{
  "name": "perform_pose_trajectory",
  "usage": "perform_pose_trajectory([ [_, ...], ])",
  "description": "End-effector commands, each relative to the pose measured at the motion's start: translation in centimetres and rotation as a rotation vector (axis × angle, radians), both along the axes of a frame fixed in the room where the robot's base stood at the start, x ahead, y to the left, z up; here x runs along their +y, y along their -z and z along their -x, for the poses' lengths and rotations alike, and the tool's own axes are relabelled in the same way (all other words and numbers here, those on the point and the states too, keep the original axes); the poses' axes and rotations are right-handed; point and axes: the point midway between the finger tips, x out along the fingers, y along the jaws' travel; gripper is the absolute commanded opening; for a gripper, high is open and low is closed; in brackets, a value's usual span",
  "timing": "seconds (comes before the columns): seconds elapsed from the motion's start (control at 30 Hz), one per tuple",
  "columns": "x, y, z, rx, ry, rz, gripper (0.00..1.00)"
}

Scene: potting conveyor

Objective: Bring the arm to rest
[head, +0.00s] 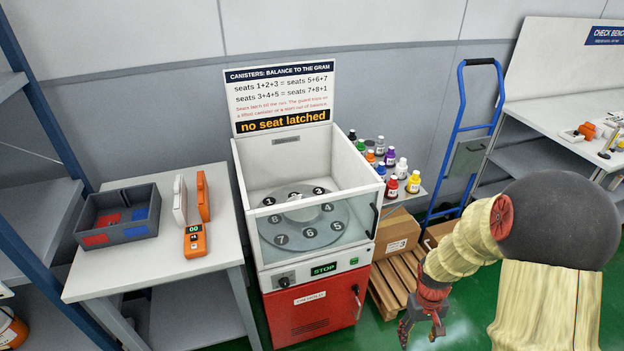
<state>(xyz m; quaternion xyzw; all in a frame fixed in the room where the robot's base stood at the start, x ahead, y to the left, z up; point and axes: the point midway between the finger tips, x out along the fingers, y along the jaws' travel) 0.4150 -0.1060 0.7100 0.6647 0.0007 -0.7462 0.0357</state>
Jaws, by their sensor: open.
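My gripper (421,332) hangs at the lower right of the head view, pointing down. Its fingers are spread and hold nothing that I can see. My arm, in a cream ribbed sleeve with a dark round joint, reaches in from the right edge. The gripper is to the right of the red base of the machine and in front of the wooden pallet, apart from both as far as I can tell.
The machine (305,240) has a numbered rotor and a sign reading "no seat latched". A table (110,275) on the left holds a grey bin (116,219) and orange devices. Bottles, a carton (396,236), a pallet (392,288) and a blue hand truck (459,130) stand behind my gripper.

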Motion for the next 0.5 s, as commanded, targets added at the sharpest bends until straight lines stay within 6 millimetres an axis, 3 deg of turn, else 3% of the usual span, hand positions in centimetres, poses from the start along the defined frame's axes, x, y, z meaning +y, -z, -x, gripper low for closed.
perform_pose_trajectory([
  [0.03, 0.6, -3.0, 0.6, -0.006, 0.027, 0.003, 0.55],
  [0.2, 2.7, -10.6, 3.5, -0.016, 0.107, 0.003, 0.55],
  [0.5, 6.3, -21.6, 8.5, -0.119, 0.154, -0.02, 0.55],
])
